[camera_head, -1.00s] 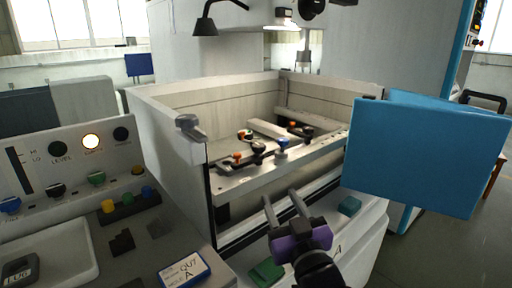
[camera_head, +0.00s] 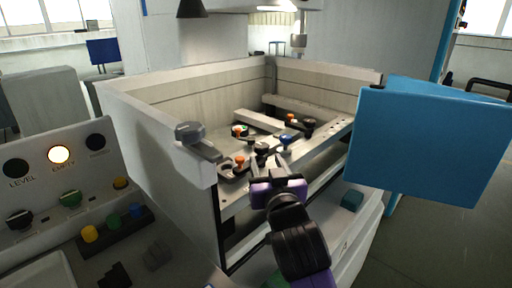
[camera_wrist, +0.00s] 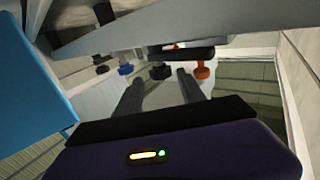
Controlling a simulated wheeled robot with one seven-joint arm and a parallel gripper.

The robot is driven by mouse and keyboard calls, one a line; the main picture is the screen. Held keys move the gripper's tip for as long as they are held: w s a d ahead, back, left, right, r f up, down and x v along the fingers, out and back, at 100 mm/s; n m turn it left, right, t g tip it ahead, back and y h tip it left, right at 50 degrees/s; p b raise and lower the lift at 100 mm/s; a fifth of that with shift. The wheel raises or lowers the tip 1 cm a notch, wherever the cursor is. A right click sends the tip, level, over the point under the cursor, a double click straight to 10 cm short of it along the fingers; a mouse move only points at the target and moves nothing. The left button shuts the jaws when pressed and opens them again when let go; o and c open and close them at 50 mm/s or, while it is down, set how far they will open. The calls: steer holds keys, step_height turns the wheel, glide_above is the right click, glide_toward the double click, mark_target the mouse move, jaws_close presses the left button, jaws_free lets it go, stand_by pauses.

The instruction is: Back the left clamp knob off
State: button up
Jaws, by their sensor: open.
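The left clamp (camera_head: 228,172) sits on the rail of the machine's open tank, with an orange-topped piece (camera_head: 239,160) at its end. A dark round knob (camera_head: 261,148) stands on this clamp, and a blue knob (camera_head: 285,141) is to its right. My gripper (camera_head: 269,165) is open and empty, just in front of the dark knob. In the wrist view the dark knob (camera_wrist: 160,72) shows beyond and between the two fingers, apart from them. The orange piece (camera_wrist: 202,70) and blue knob (camera_wrist: 125,68) flank it. My fingers hide part of the clamp in the head view.
A second clamp with a dark knob (camera_head: 309,123) stands farther right. A large blue panel (camera_head: 430,140) stands right. A control panel (camera_head: 55,180) is at left.

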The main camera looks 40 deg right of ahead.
mark_target(263, 153)
steer(key=x, duration=0.7)
steer(key=shift+p, duration=0.3)
jaws_close()
